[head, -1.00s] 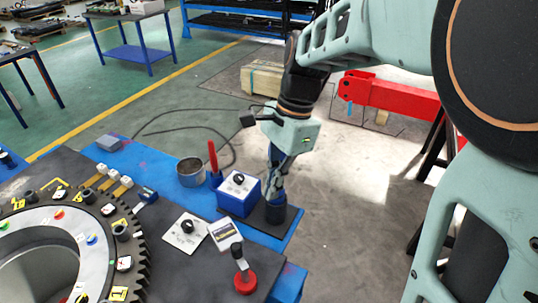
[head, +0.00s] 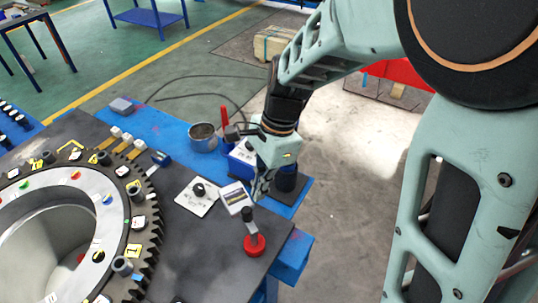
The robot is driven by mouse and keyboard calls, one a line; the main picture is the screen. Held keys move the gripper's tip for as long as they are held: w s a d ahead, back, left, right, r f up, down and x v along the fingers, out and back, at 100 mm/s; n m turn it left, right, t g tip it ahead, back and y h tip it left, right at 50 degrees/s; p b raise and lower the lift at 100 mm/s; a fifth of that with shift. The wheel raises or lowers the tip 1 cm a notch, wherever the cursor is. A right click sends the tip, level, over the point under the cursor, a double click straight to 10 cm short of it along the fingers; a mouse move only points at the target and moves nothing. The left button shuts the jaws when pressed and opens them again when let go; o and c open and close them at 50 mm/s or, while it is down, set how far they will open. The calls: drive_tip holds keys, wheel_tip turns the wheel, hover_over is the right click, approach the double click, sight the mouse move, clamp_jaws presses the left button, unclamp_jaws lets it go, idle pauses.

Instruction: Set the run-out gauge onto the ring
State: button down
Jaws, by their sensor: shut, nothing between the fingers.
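What looks like the run-out gauge (head: 254,243) stands upright on the dark mat near the table's right front corner. It has a red round base, a short post and a black top. The ring (head: 137,222) is the large toothed ring at the left, with a pale face carrying coloured markers and small parts. My gripper (head: 260,196) is shut and empty. In the picture it is just above and right of the gauge's black top; I cannot tell the exact gap in depth. The fingertips are small and partly unclear.
A white device with a screen (head: 235,197) and a white plate with a black knob (head: 197,196) lie between ring and gauge. Behind are a metal cup (head: 203,138), a blue box (head: 241,160) and a black cylinder (head: 287,178). Bare mat (head: 195,255) lies left of the gauge.

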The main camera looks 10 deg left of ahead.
sight(230, 201)
drive_tip(key=shift+a+n, duration=0.4)
drive_tip(key=shift+n, duration=0.1)
drive_tip(key=shift+s+a+n+h+p, duration=0.15)
drive_tip(key=shift+a+n+h+p, duration=0.15)
drive_tip(key=shift+a+n+p, duration=0.55)
drive_tip(key=a+n, duration=0.1)
drive_tip(key=n, duration=0.1)
drive_tip(key=s+a+n, duration=0.1)
drive_tip(key=n, duration=0.1)
drive_tip(key=shift+g+h, duration=0.3)
drive_tip(key=shift+g, duration=0.1)
drive_tip(key=shift+s+a+n+h+p, duration=0.55)
drive_tip(key=shift+a+n, duration=0.25)
drive_tip(key=shift+n, duration=0.45)
drive_tip(key=shift+s+a+n+h, duration=0.1)
drive_tip(key=shift+s+a+n, duration=0.25)
drive_tip(key=shift+n, duration=0.3)
drive_tip(key=shift+s+a+n+h, duration=0.15)
drive_tip(key=shift+s+n, duration=0.3)
drive_tip(key=shift+n, duration=0.25)
drive_tip(key=shift+s+a+n, duration=0.25)
drive_tip(key=shift+s+n, duration=0.15)
drive_tip(key=shift+n, duration=0.25)
